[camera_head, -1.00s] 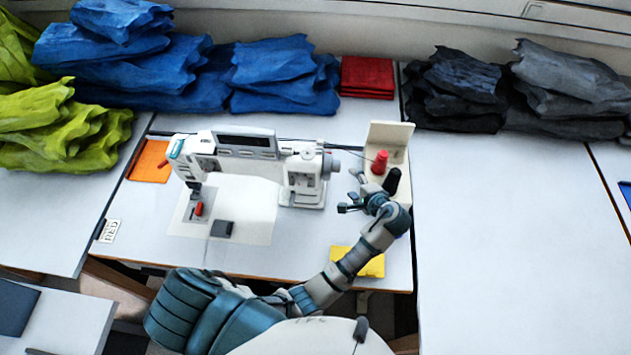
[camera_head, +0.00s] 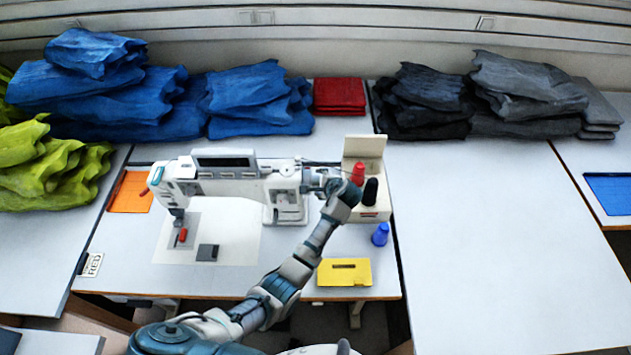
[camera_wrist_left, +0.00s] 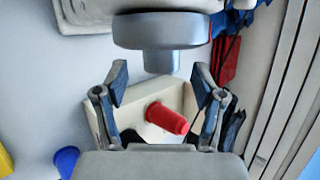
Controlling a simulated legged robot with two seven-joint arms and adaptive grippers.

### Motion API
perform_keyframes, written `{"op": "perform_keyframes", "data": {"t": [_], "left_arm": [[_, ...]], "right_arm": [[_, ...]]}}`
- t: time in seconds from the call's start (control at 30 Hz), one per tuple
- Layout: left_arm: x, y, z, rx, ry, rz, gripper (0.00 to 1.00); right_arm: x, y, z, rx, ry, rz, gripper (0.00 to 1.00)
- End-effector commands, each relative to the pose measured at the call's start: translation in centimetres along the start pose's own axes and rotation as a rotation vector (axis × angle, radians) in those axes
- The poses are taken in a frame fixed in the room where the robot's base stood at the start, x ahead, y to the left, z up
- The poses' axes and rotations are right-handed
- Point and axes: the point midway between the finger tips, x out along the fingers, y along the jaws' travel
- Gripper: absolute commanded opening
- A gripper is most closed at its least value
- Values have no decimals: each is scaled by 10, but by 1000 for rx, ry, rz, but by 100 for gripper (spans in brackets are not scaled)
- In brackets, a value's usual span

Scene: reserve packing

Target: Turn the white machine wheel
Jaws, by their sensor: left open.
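The white sewing machine (camera_head: 225,187) stands on the middle table. Its wheel, on the right end, is mostly hidden behind my gripper in the head view. In the left wrist view the wheel (camera_wrist_left: 162,31) is a grey disc with a narrower hub, just ahead of my fingers. My left gripper (camera_head: 316,182) is at the machine's right end. In the left wrist view the same gripper (camera_wrist_left: 160,78) is open and empty, one finger on each side of the hub's line. I cannot tell whether it touches the wheel. My right gripper is not in view.
A cream thread stand (camera_head: 364,147) with red (camera_head: 357,174) and black (camera_head: 370,192) spools stands close right of my gripper. A blue spool (camera_head: 380,235) and yellow box (camera_head: 344,272) lie nearer me. Folded fabric lines the back. The right table (camera_head: 490,230) is mostly clear.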

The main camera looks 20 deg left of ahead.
Motion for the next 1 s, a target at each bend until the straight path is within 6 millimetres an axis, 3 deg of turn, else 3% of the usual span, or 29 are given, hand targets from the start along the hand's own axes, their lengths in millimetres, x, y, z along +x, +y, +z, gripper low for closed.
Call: {"op": "perform_keyframes", "data": {"t": [0.2,0.4,0.57,0.8,1.0], "left_arm": [[29,0,3,-3,2,2,70],[38,0,8,-7,6,3,70],[38,0,9,-7,7,4,70],[36,-1,6,-4,-2,0,10],[35,1,7,-12,-5,-25,10]], "right_arm": [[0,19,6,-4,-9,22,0],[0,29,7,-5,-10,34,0],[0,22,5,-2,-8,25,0],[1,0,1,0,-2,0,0],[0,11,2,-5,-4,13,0]]}}
